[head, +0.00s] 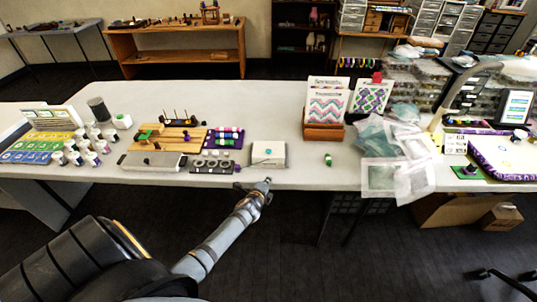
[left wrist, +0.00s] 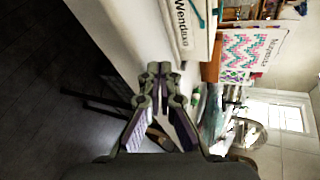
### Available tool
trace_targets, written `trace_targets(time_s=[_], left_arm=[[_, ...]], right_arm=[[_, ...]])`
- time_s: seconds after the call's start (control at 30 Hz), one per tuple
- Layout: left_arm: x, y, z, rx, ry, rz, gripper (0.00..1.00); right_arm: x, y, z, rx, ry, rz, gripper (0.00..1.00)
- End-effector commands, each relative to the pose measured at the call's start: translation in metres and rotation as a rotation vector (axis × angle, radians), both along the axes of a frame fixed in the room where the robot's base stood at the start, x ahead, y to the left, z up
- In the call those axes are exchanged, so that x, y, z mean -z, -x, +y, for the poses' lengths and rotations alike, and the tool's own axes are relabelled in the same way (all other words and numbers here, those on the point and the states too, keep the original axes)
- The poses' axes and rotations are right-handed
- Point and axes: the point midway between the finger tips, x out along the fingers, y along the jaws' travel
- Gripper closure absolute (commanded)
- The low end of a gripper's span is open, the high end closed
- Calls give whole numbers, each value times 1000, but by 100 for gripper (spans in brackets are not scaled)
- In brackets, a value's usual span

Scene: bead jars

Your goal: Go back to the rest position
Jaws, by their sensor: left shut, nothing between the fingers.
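My left gripper (head: 264,184) is at the front edge of the long white table (head: 230,100), just in front of a white box (head: 268,160) with a teal mark on top. In the left wrist view its fingers (left wrist: 158,70) are together with nothing between them, and the white box (left wrist: 188,30) with dark lettering lies beyond the tips. My left arm reaches forward from the lower left. My right gripper is in neither view.
A small green-and-white jar (head: 328,160) stands right of the box. Left are a wooden board (head: 190,138), a grey tray (head: 152,161) and several lidded jars (head: 75,157). Clear bags (head: 385,176) overhang the front edge at right. Dark floor (head: 290,240) lies open in front.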

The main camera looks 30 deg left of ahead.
Motion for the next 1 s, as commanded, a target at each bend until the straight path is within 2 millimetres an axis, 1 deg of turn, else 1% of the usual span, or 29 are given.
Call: trace_targets(time_s=[0.37, 0.47, 0.57, 0.7, 0.77, 0.8, 1.0], left_arm=[[0, 0, 0, -2, 2, 0, 100], [-2, 8, -2, -44, 53, 7, 100], [-7, 35, -8, -182, 218, 34, 100], [-19, 97, -32, -458, 553, 111, 100], [-24, 121, -43, -548, 658, 147, 100], [-28, 135, -50, -603, 720, 169, 100], [-49, 199, -82, -820, 942, 278, 100]], right_arm=[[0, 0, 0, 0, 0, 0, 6], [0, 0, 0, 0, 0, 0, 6], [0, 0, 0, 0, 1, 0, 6], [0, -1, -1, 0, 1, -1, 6], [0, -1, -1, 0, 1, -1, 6], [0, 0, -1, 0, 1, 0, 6], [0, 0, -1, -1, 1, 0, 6]])
